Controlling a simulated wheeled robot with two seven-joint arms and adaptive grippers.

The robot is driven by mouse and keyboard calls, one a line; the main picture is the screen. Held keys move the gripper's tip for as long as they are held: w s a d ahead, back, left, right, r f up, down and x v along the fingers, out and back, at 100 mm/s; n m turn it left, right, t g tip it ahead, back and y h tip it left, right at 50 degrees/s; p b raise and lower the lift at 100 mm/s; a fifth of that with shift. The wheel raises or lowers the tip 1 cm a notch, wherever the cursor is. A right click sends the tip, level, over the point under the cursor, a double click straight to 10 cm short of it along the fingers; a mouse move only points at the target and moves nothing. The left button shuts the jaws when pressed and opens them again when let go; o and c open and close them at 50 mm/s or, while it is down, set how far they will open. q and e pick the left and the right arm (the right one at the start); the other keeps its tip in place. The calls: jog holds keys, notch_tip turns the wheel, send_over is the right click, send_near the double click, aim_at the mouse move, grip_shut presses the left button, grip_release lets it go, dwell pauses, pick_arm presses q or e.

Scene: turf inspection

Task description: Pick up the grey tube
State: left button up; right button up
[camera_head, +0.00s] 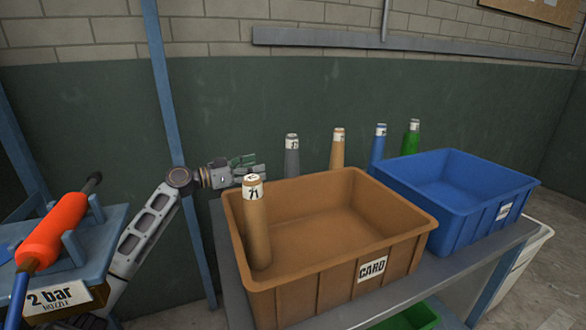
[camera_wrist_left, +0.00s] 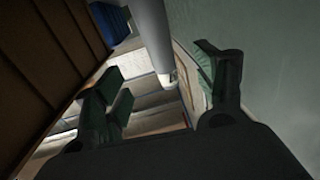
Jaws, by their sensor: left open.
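The grey tube (camera_head: 291,160) stands upright behind the brown crate, its lower part hidden by the crate. It has a pale marked top. My left gripper (camera_head: 257,167) comes in from the left behind the crate, with its fingers pointing at the tube, just left of it. In the left wrist view the grey tube (camera_wrist_left: 152,38) shows ahead, in line with the gap between the spread fingers of my left gripper (camera_wrist_left: 163,92). The gripper is open and empty. My right gripper is not in view.
The brown CARD crate (camera_head: 330,268) holds a tan tube (camera_head: 257,225). Another tan tube (camera_head: 338,150), a blue tube (camera_head: 377,146) and a green tube (camera_head: 411,139) stand behind the crates. A blue crate (camera_head: 478,208) stands at right. An orange-and-blue nozzle (camera_head: 54,232) lies at left.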

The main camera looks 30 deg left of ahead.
aim_at(292, 161)
pick_arm(q)
jog(key=shift+w, duration=0.1)
jog(key=b+x, duration=0.1)
jog(key=x, duration=0.7)
jog(key=shift+w+d, duration=0.15)
dwell(0.5)
jog(key=shift+w+d, duration=0.1)
jog(key=shift+f+b+x, duration=0.15)
jog(key=shift+b+x, duration=0.15)
jog(key=shift+x, duration=0.45)
jog(key=shift+f+b+x, duration=0.2)
jog(key=shift+b+x, duration=0.1)
jog(key=shift+x, duration=1.4)
jog(key=shift+c, duration=0.2)
jog(key=c, duration=1.1)
